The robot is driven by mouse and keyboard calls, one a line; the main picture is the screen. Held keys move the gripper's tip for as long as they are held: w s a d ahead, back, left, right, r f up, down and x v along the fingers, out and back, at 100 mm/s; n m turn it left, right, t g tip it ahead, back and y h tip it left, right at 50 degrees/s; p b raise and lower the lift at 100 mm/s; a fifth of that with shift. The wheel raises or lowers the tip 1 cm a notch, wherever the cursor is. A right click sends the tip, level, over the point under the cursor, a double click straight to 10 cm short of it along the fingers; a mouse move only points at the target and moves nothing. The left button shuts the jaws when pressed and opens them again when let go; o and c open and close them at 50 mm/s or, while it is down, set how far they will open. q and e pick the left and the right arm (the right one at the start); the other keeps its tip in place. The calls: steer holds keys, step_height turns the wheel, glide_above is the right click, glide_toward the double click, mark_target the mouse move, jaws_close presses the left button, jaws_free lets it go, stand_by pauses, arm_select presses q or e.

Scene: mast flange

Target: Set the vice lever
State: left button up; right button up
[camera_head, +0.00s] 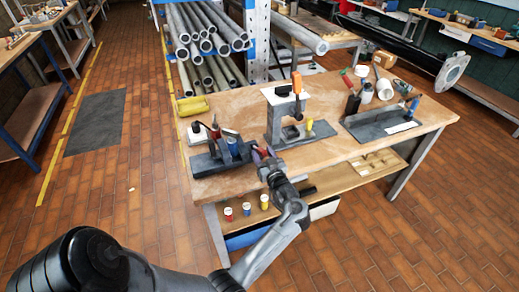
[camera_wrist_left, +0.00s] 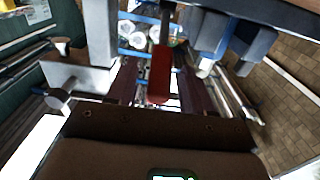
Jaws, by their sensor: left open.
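The vice (camera_head: 228,158) is a dark base with upright blue-grey jaw blocks at the left of the workbench; its blocks also show at the upper right of the left wrist view (camera_wrist_left: 232,40). A red handle (camera_wrist_left: 160,72) on a dark rod, apparently the vice lever, stands between my left fingers in that view. My left gripper (camera_head: 263,154) is at the bench's front edge, just right of the vice. Its dark fingers (camera_wrist_left: 158,85) are open, one on each side of the red handle; I cannot tell whether they touch it. My right gripper is out of view.
A press with a white top (camera_head: 283,94) and an orange handle stands mid-bench. A dark tray fixture (camera_head: 378,124) is at the right. Metal pipes (camera_head: 207,42) fill a rack behind. Several small jars sit on the lower shelf (camera_head: 345,172).

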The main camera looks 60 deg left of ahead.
arm_select(q)
steer(key=shift+w+a, duration=0.15)
steer(key=shift+a, duration=0.7)
steer(key=shift+d, duration=0.1)
steer(key=shift+c, duration=0.6)
jaws_close()
